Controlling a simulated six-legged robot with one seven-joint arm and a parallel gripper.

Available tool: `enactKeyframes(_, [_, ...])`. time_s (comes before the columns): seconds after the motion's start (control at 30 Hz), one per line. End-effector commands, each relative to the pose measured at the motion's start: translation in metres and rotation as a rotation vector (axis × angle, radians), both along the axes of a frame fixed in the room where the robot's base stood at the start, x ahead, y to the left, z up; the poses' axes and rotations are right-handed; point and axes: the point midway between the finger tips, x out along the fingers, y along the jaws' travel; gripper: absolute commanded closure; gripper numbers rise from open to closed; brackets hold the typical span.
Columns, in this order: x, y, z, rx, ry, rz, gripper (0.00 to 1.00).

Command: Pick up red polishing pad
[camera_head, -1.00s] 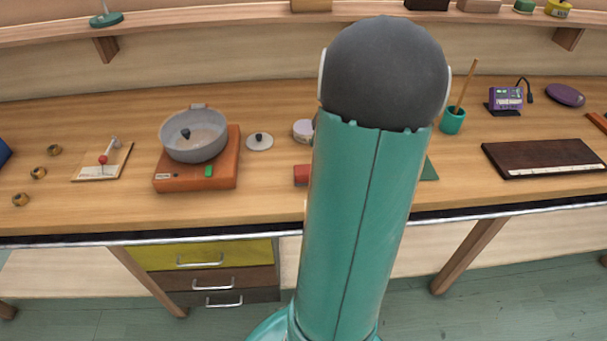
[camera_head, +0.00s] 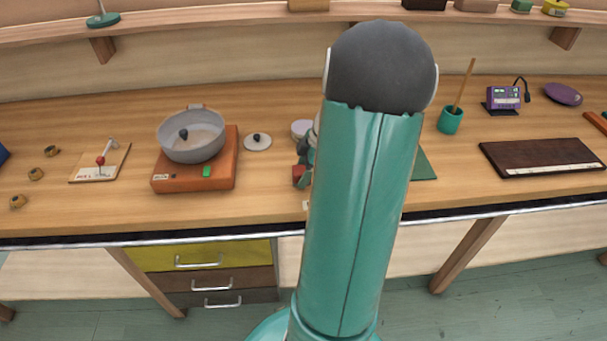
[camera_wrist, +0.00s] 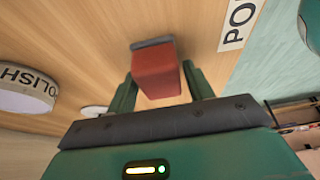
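The red polishing pad (camera_wrist: 155,75), a red block with a grey layer at its far end, is on the wooden bench in the wrist view. My gripper (camera_wrist: 159,78) has its two green fingers apart, one on each side of the pad. Slim or no gaps show at the pad's sides, and I cannot tell whether the fingers touch it. In the head view a small part of the pad (camera_head: 298,171) shows left of my arm, which hides most of my gripper.
A round white tin marked POLISH (camera_wrist: 27,90) lies left in the wrist view. A white label (camera_wrist: 240,22) is near the bench edge. In the head view, a grey pot (camera_head: 192,140) on an orange hotplate (camera_head: 220,178) and a lid (camera_head: 257,142) stand left.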

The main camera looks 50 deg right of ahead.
Motion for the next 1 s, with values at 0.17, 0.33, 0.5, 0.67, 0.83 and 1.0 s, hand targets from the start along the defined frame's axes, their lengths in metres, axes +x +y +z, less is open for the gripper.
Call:
enactKeyframes(0.17, [0.000, 0.000, 0.000, 0.000, 0.000, 0.000, 0.82])
enactKeyframes(0.33, [0.000, 0.000, 0.000, -0.001, -0.001, 0.000, 0.83])
enactKeyframes(0.5, [0.000, -0.001, 0.003, -0.002, 0.000, -0.001, 0.83])
enactKeyframes(0.67, [0.000, -0.001, 0.016, -0.003, -0.001, 0.000, 0.83])
enactKeyframes(0.83, [-0.005, 0.003, 0.038, -0.003, 0.000, -0.001, 0.83])
enactKeyframes(1.0, [-0.021, 0.013, 0.062, -0.005, 0.000, -0.002, 0.83])
